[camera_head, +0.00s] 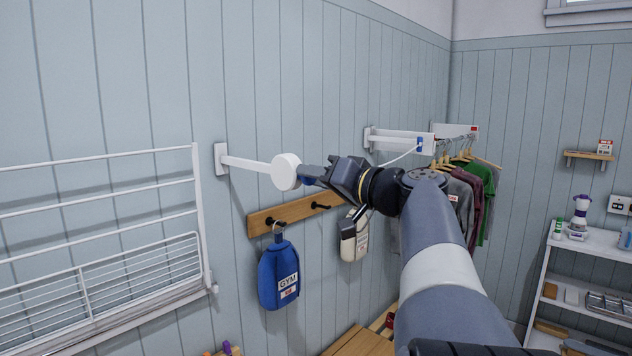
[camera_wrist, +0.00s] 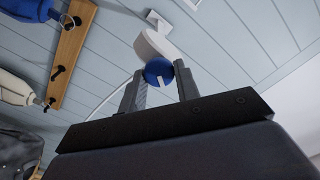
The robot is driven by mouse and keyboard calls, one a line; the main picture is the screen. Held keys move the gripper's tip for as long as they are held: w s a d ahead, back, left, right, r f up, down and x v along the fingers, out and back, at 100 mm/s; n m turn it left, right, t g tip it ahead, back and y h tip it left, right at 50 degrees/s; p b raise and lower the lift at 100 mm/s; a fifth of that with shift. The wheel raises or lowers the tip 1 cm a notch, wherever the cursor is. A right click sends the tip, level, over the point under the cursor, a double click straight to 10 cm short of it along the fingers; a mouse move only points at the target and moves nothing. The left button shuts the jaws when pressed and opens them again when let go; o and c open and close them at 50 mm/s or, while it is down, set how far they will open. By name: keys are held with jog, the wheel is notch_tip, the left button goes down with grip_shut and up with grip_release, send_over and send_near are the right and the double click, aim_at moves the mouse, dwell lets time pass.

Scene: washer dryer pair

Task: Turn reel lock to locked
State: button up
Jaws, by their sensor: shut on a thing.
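The reel (camera_head: 286,171) is a round white disc on a white arm that sticks out from the wall. The reel lock is a blue round knob with a white mark; in the wrist view the knob (camera_wrist: 159,71) sits between my two fingers, in front of the white reel (camera_wrist: 152,46). My gripper (camera_head: 309,178) reaches the reel from the right and is shut on the blue knob. In the head view the fingers hide most of the knob. I cannot tell from these frames which setting the knob points to.
A white drying rack (camera_head: 100,240) is at left. Hanging clothes (camera_head: 468,200) and a white shelf (camera_head: 590,243) stand at right.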

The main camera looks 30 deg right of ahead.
jog(key=m+p, duration=0.2)
jog(key=m, duration=0.8)
jog(key=shift+f+m, duration=0.15)
jog(key=shift+m, duration=0.15)
dwell(0.4)
jog(key=o, duration=0.9)
jog(key=shift+o, duration=0.2)
jog(key=shift+s+d, duration=0.1)
jog(key=shift+d, duration=0.05)
jog(key=b+v, duration=0.1)
jog(key=v, duration=0.9)
jog(key=shift+s+b, duration=0.3)
jog(key=shift+b, duration=0.1)
